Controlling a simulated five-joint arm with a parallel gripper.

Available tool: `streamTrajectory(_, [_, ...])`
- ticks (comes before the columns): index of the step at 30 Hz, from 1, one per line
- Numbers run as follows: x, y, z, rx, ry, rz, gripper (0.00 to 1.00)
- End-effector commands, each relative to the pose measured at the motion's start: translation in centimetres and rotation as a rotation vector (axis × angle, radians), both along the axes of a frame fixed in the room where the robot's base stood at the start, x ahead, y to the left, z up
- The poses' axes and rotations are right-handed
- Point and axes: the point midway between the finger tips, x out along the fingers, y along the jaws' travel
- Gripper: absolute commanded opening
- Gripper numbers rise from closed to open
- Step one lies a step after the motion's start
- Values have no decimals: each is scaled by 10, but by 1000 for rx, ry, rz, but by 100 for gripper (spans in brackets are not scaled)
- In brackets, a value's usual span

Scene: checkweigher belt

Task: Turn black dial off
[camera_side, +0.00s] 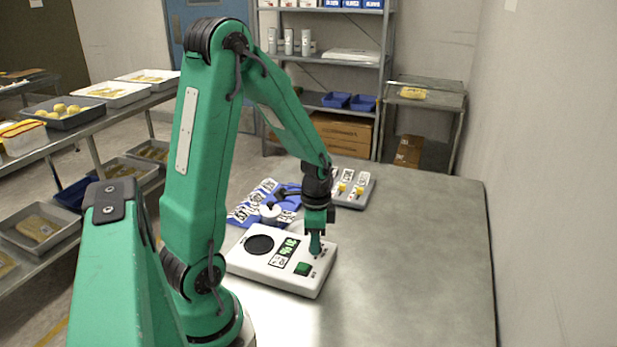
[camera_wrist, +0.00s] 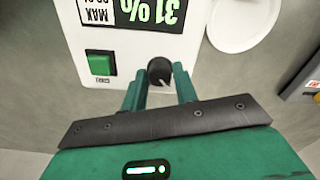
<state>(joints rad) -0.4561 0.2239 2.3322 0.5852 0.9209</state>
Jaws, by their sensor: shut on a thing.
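The black dial (camera_wrist: 160,70) sits on the white control box (camera_wrist: 122,62), seen in the wrist view. A pale mark on the dial points toward the bottom of that picture, slightly right. My gripper (camera_wrist: 159,77) has one finger on each side of the dial and is shut on it. In the side view my gripper (camera_side: 316,248) points down at the right end of the white control box (camera_side: 292,286) and hides the dial. The box has a green button (camera_side: 303,268), a display (camera_side: 289,246) reading 31% in the wrist view, and a black round grille (camera_side: 258,244).
Behind the box lie blue panels with labels (camera_side: 283,197) and a white round piece (camera_side: 270,211). A grey box with yellow switches (camera_side: 352,190) stands farther back. The grey table (camera_side: 420,260) is clear to the right. Racks with trays (camera_side: 60,140) stand left.

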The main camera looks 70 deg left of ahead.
Motion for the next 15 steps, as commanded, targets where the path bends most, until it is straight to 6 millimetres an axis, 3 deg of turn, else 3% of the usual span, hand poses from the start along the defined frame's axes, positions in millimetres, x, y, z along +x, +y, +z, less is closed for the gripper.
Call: streamTrajectory(15, [-1,0,0,-1,1,396,6])
